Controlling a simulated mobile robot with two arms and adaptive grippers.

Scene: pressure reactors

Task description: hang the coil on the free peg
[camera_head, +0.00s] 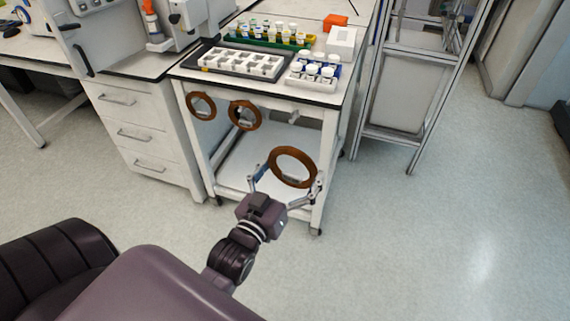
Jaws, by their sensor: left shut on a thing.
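A copper-brown ring-shaped coil (291,150) is in my left gripper (286,182), whose fingers sit on either side of its lower part. The coil is tilted and stands in front of the cart's open side. Two similar coils, one at the left (191,102) and one in the middle (233,108), hang in a row below the cart's top edge. A small pale peg-like part (293,117) shows to their right with no coil on it; its exact shape is too small to tell. My right gripper is out of view.
A drawer cabinet (140,135) stands left. The floor at right is clear.

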